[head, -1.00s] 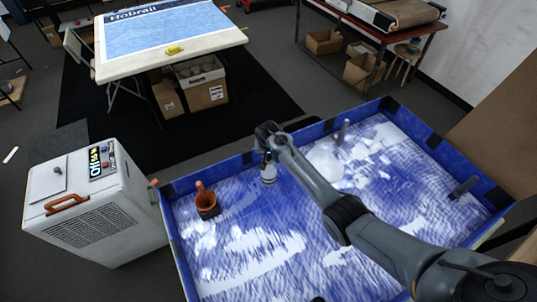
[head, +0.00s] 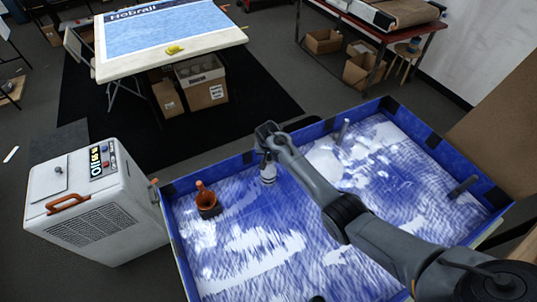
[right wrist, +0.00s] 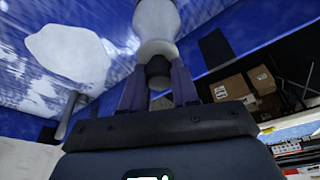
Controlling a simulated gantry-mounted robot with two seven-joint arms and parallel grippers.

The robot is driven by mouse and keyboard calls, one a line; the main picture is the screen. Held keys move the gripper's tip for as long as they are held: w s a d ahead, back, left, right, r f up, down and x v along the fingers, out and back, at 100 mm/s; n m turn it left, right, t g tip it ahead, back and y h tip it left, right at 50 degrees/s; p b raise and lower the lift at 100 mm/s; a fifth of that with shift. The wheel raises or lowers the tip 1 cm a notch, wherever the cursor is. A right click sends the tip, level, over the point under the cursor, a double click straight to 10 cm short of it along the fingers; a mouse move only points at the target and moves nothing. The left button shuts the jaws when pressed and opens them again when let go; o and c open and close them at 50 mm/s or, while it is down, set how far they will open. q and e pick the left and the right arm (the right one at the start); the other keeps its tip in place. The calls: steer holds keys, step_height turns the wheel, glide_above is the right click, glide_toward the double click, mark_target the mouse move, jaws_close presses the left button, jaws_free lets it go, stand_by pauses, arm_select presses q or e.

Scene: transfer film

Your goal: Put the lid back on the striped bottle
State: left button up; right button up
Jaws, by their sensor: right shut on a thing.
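A small white and grey banded bottle (head: 268,176) stands in the blue-walled basin (head: 300,262), near its far left side. My right gripper (head: 267,157) is directly above it, pointing down. In the right wrist view the fingers (right wrist: 157,88) are shut on a dark knob-like lid (right wrist: 157,68). Beyond the lid is the white bottle body (right wrist: 155,20), in line with it. The lid looks to be at the bottle's mouth, but I cannot tell whether it is fully seated. My left gripper is not in view.
An orange and dark object (head: 207,203) is in the basin left of the bottle. Grey pegs (head: 343,131) stand near the far and right walls. A white machine (head: 95,205) is left of the basin. The basin's front left is clear.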

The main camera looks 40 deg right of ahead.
stand_by(0.3)
steer(key=o, duration=0.8)
steer(key=shift+c, duration=0.2)
steer(key=o, duration=0.3)
steer(key=shift+o, duration=0.4)
steer(key=o, duration=0.4)
steer(key=shift+o, duration=0.2)
steer(key=shift+r, duration=0.15)
